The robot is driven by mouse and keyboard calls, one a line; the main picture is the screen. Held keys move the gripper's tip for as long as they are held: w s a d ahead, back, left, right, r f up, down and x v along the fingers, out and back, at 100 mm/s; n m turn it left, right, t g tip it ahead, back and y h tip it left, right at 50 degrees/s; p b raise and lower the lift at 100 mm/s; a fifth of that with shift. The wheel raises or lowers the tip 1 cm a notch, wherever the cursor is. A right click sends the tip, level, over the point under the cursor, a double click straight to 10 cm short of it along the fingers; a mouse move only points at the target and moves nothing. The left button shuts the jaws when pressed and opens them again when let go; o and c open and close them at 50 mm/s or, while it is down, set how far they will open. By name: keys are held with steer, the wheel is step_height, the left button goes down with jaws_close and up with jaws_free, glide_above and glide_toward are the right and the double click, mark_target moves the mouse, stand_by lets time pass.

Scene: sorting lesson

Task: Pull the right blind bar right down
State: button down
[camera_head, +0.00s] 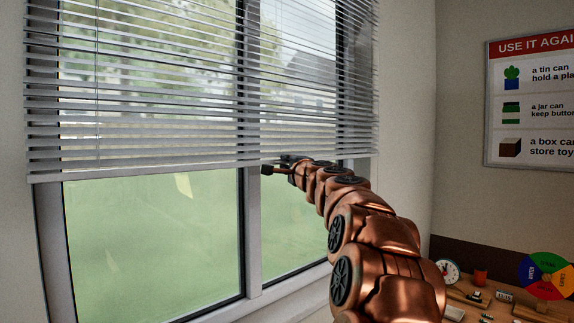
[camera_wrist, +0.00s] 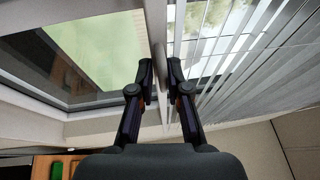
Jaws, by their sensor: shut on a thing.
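The blind bar (camera_head: 140,170) is the pale bottom rail of a grey slatted blind (camera_head: 150,110). The blind hangs over the upper part of the window, and its bar lies roughly level across the panes. My gripper (camera_head: 280,168) is at the bar, right of its middle, just right of the central window post. In the wrist view the bar (camera_wrist: 156,25) runs between the two dark fingers of my gripper (camera_wrist: 161,75), which are shut on it. My arm hides part of the bar's right portion in the head view. Only one blind is seen.
Below the bar the window panes (camera_head: 150,240) are uncovered, showing green outside. A wall poster (camera_head: 530,100) hangs at the right. A wooden desk (camera_head: 470,310) with a clock (camera_head: 448,271) and a coloured wheel (camera_head: 545,275) stands at the lower right.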

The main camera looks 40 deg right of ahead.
step_height(320, 180, down, 47)
steer(key=b, duration=3.9)
steer(key=c, duration=1.3)
jaws_free()
steer(key=shift+r, duration=0.1)
steer(key=shift+s, duration=0.1)
steer(key=shift+v, duration=5.95)
steer(key=shift+a+r, duration=0.1)
